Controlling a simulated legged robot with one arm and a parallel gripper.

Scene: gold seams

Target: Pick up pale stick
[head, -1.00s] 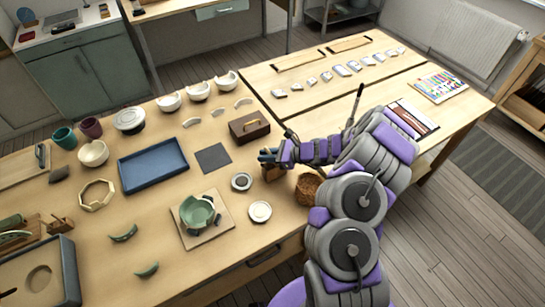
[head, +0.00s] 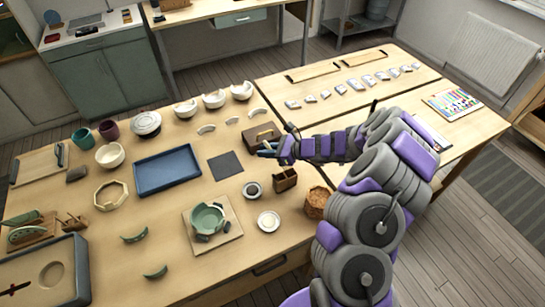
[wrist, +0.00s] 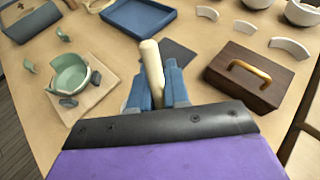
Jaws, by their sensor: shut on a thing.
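The pale stick (wrist: 152,70) shows in the wrist view as a cream rod with a rounded end, standing up between the blue fingers of my gripper (wrist: 158,88). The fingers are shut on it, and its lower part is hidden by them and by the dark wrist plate. The stick is too small to make out there.
A small wooden holder (head: 285,178) and a woven basket (head: 317,203) stand near my arm. A dark square mat (head: 225,166), a blue tray (head: 167,171) and a green cracked bowl (head: 207,218) on a board lie to the left. White bowls line the back.

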